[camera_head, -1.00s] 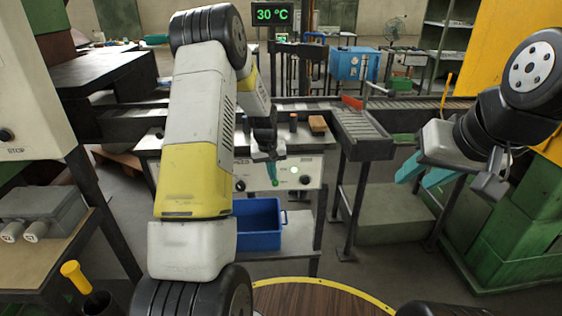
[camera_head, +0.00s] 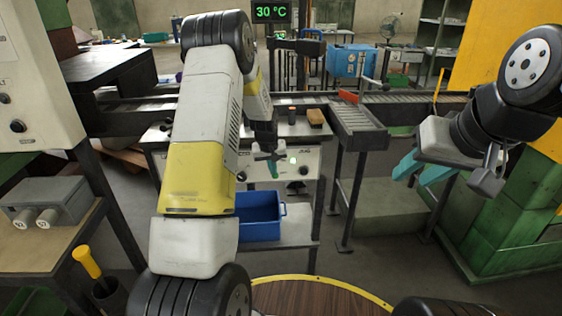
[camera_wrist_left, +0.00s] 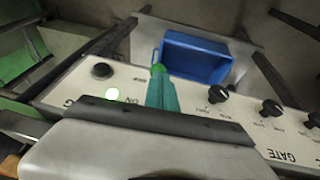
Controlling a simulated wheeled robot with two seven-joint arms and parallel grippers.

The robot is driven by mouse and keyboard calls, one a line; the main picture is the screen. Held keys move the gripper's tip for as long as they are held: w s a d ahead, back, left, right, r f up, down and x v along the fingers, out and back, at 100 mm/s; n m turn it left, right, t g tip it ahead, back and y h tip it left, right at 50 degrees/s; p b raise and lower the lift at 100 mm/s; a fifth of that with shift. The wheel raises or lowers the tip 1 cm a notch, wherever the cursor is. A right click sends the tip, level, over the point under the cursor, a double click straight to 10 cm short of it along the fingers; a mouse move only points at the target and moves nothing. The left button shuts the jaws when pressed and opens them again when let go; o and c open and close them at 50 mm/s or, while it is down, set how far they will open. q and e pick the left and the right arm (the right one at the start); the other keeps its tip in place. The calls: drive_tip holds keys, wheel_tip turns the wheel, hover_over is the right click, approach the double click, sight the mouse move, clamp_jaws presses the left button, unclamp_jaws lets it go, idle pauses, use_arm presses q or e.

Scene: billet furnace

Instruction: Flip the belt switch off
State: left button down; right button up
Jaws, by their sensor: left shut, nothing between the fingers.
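A pale control panel (camera_head: 312,160) forms the front of the bench below the conveyor. It carries dark knobs and a lit green lamp (camera_head: 293,160). My left gripper (camera_head: 273,172) is shut and empty in front of the panel, just left of the lamp. In the left wrist view its teal fingers (camera_wrist_left: 160,85) lie between the lit lamp (camera_wrist_left: 113,94) and a dark knob (camera_wrist_left: 217,93). A dark round control (camera_wrist_left: 102,70) sits beyond the lamp. I cannot tell which control is the belt switch, or whether the fingers touch the panel. My right gripper (camera_head: 421,170) is open and empty, far right.
A blue bin (camera_head: 259,217) stands on a shelf under the panel. A roller conveyor (camera_head: 357,127) juts forward right of the bench. A brown block (camera_head: 315,117) lies on the bench top. A wall cabinet and a table with a grey box (camera_head: 48,200) stand at left.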

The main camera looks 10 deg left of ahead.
use_arm(q)
drive_tip(key=shift+s+d+f, duration=0.1)
drive_tip(key=shift+s+f, duration=0.25)
drive_tip(key=shift+f, duration=0.55)
drive_tip(key=shift+s+d+f, duration=0.1)
drive_tip(key=shift+s+f, duration=0.2)
drive_tip(key=shift+f, duration=0.55)
drive_tip(key=shift+s+d+f, duration=0.1)
drive_tip(key=shift+s+f, duration=0.25)
drive_tip(key=shift+f, duration=0.55)
drive_tip(key=shift+a, duration=0.1)
